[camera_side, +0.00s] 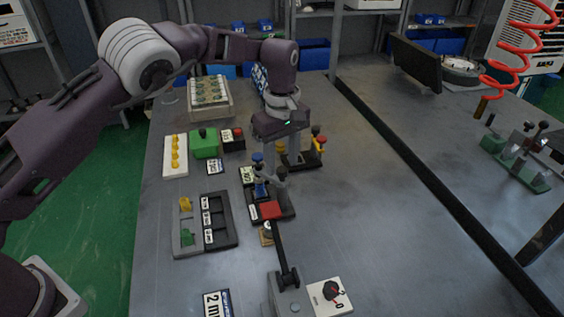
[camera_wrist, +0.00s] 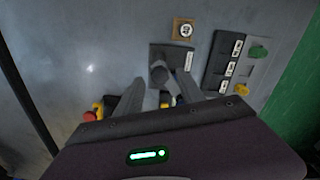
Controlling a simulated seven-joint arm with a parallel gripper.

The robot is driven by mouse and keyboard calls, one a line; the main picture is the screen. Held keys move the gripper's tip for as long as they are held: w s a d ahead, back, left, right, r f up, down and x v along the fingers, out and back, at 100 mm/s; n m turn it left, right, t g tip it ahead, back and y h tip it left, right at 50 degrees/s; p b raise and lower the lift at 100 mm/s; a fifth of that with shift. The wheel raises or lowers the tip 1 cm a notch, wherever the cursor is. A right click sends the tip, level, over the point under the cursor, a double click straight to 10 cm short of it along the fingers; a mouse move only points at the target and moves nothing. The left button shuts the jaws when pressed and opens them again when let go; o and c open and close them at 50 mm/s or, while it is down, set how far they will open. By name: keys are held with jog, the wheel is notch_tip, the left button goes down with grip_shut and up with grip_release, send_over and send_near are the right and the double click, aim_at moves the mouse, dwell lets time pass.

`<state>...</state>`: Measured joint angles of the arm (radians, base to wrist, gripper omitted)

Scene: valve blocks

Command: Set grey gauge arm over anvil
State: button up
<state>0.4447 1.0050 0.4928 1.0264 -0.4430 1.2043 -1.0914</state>
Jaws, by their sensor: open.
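A dark grey round-topped post (camera_side: 281,176) stands upright on a black base plate (camera_side: 284,213) mid-bench; I take it as the grey gauge arm. In the wrist view the post (camera_wrist: 158,73) shows from above, between my fingertips. My gripper (camera_side: 276,160) points down, open, close above or around its top; I cannot tell whether it touches. A small tan square with a pale disc (camera_side: 266,236) lies just in front of the plate and shows in the wrist view (camera_wrist: 184,30). I cannot tell which piece is the anvil.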

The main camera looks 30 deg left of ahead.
notch_tip(320, 180, up, 6)
dwell(0.5)
jog(key=s+a+r+m+t+h, duration=0.1)
jog(key=s+a+r+m, duration=0.1)
jog(key=s+a+r, duration=0.45)
jog(key=s+a+r+m+t+h, duration=0.1)
jog(key=s+a+r+m, duration=0.2)
jog(key=s+r, duration=0.6)
jog(key=s+a+f+m+t+y, duration=0.1)
jog(key=s+m, duration=0.2)
jog(key=s, duration=0.7)
jog(key=s+a+f+m+t+y, duration=0.1)
jog(key=s+m, duration=0.3)
jog(key=s, duration=0.7)
jog(key=shift+a+f+m+t, duration=0.3)
jog(key=shift+a+f+t, duration=0.3)
jog(key=shift+f+t, duration=0.2)
